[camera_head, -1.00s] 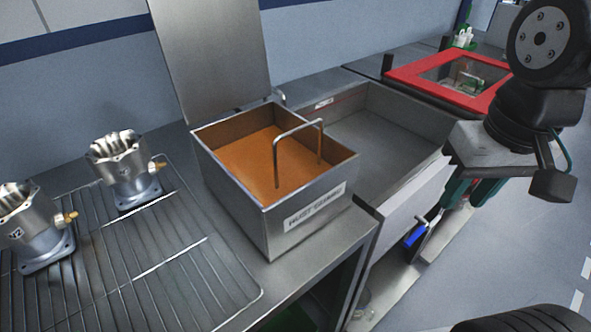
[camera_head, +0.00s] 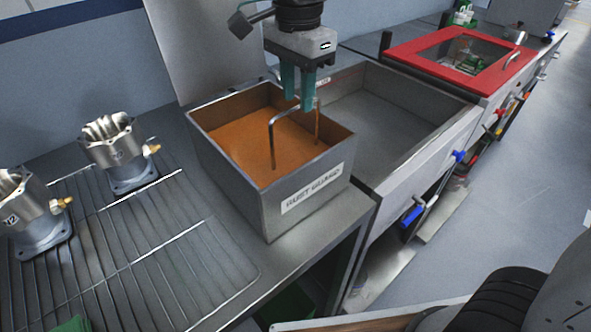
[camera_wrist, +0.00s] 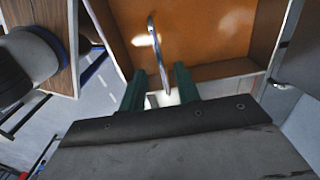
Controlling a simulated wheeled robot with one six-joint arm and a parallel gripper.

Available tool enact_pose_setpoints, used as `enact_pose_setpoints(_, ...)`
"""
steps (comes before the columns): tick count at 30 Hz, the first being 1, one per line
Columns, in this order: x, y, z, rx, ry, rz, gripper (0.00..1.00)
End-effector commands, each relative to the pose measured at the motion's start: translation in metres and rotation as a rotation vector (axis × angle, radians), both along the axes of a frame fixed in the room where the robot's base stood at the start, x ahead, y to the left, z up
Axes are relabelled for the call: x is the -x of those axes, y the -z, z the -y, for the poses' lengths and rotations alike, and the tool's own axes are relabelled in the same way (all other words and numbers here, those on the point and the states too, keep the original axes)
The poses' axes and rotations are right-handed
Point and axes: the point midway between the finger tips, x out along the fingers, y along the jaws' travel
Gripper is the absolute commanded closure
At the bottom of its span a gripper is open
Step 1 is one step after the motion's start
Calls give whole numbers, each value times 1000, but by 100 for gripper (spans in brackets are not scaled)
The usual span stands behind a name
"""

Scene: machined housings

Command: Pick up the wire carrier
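The wire carrier (camera_head: 271,146) shows as a thin metal arch rising from the orange-brown liquid in an open metal tank (camera_head: 256,213) labelled "RUST GUARD". Its lower part is hidden in the liquid. My gripper (camera_head: 299,104) is over the tank, pointing down, with its two green fingers apart at the top of the arch. In the wrist view, the carrier's bar (camera_wrist: 153,40) runs up to the gap between the fingers of my gripper (camera_wrist: 160,68). No grip on it shows; I cannot tell how deep the fingers reach around the bar.
A wire rack (camera_head: 150,262) with two metal housings (camera_head: 122,152) (camera_head: 30,222) lies left of the tank. A raised metal lid (camera_head: 200,50) stands behind it. An empty grey basin (camera_head: 385,125) and a red-framed cover (camera_head: 410,57) are to the right.

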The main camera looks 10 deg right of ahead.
Motion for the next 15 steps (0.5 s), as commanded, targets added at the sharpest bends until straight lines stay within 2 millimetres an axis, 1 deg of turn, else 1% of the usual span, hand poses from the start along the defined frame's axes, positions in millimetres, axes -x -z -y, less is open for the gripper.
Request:
enact_pose_setpoints(9,-1,45,-2,2,-1,-2,68)
enact_pose_setpoints(12,-1,54,-2,1,-1,-1,68)
enact_pose_setpoints(15,-1,57,-2,-1,-1,1,68)
